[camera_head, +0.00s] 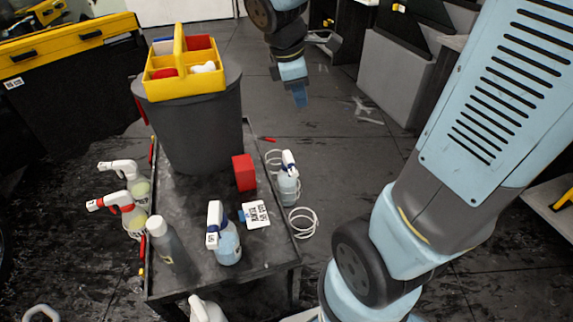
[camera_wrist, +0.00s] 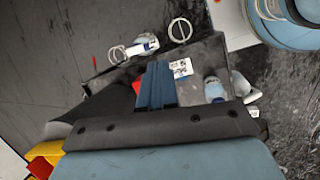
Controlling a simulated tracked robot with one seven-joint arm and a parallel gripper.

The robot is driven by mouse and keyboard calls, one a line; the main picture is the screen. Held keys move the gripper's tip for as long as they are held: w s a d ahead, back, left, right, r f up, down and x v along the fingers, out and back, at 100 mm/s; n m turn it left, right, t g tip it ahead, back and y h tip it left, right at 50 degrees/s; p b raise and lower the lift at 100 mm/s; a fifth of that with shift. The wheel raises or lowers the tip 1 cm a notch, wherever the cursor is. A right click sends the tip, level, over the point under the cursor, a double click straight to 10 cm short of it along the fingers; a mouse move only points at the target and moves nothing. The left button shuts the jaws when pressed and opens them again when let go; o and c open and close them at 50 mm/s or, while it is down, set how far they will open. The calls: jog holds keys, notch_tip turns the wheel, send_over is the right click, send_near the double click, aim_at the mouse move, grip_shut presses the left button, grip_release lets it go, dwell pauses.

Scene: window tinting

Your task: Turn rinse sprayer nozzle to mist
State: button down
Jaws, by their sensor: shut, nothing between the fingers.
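Several spray bottles are in view, and I cannot read which is the rinse sprayer. One with pale blue liquid and a white and blue head (camera_head: 226,240) stands upright on the cart; it also shows in the wrist view (camera_wrist: 214,88). Another with a white and blue head (camera_head: 288,182) hangs at the cart's right side by white rings; it shows in the wrist view too (camera_wrist: 142,46). Two more, one white-headed (camera_head: 135,182) and one red-headed (camera_head: 129,212), hang at the left side. My gripper (camera_head: 301,100) is shut and empty, in the air beyond the cart, apart from every bottle. Nozzle settings are too small to read.
The dark cart top (camera_head: 190,205) holds a grey bucket (camera_head: 200,130) with a yellow caddy (camera_head: 187,82), a red block (camera_head: 243,172), a white printed card (camera_head: 256,214) and a grey capped bottle (camera_head: 168,246). A yellow-topped cabinet (camera_head: 70,90) stands left. Floor right of the cart is mostly clear.

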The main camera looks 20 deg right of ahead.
jog(key=w+a+f+n+g+h, duration=0.15)
jog(key=w+a+f+n, duration=0.25)
jog(key=w+f+n, duration=0.5)
jog(key=n+h, duration=0.3)
jog(key=n, duration=0.8)
send_near(293, 170)
jog(key=shift+y, duration=0.25)
jog(key=x, duration=0.7)
jog(key=shift+s+d+r, duration=0.1)
jog(key=shift+d+r, duration=0.05)
jog(key=shift+d, duration=0.05)
